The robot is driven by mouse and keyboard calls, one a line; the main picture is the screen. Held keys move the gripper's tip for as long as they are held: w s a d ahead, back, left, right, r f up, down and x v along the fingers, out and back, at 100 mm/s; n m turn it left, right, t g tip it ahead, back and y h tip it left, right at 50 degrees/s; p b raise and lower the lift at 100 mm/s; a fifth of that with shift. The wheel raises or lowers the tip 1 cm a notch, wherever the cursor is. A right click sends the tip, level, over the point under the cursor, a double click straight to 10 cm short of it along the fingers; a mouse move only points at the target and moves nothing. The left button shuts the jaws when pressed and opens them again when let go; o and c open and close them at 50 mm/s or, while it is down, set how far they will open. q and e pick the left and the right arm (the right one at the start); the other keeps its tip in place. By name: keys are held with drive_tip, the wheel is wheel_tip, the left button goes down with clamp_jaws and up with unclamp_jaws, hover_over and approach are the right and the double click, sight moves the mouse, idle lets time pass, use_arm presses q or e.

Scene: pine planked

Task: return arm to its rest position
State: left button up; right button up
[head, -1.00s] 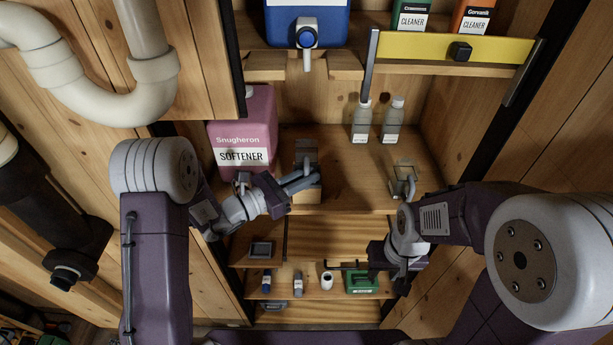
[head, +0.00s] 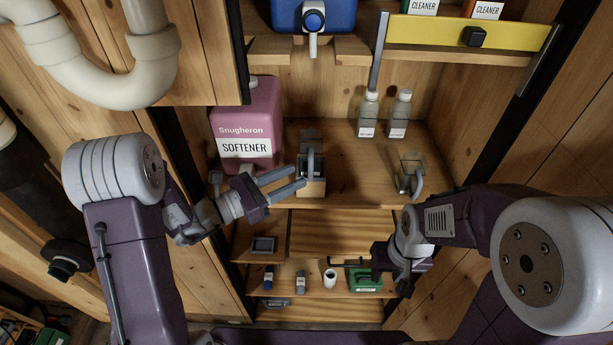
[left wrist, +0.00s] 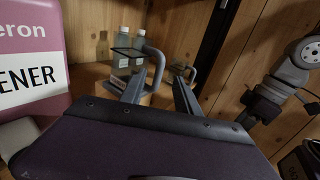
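My left gripper (head: 297,181) is in front of the cabinet's middle shelf, below the softener jug. In the left wrist view the fingers (left wrist: 160,92) also stand apart. A container with a grey handle (head: 312,186) is just beyond the fingertips in the head view; I cannot tell whether they touch. My right gripper (head: 372,263) is low at the right, by the green handled case (head: 366,281). Its fingers are too small and dark to judge.
The pink softener jug (head: 246,125) stands close to my left gripper. Two clear bottles (head: 398,115) and a clear handled jug (head: 411,174) share the middle shelf (head: 350,178). A yellow bar (head: 428,35) fronts the upper shelf. White pipes (head: 100,92) hang at the left.

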use_arm(q)
drive_tip(key=v, duration=0.3)
drive_tip(key=shift+d+b, duration=0.15)
drive_tip(key=shift+b, duration=0.15)
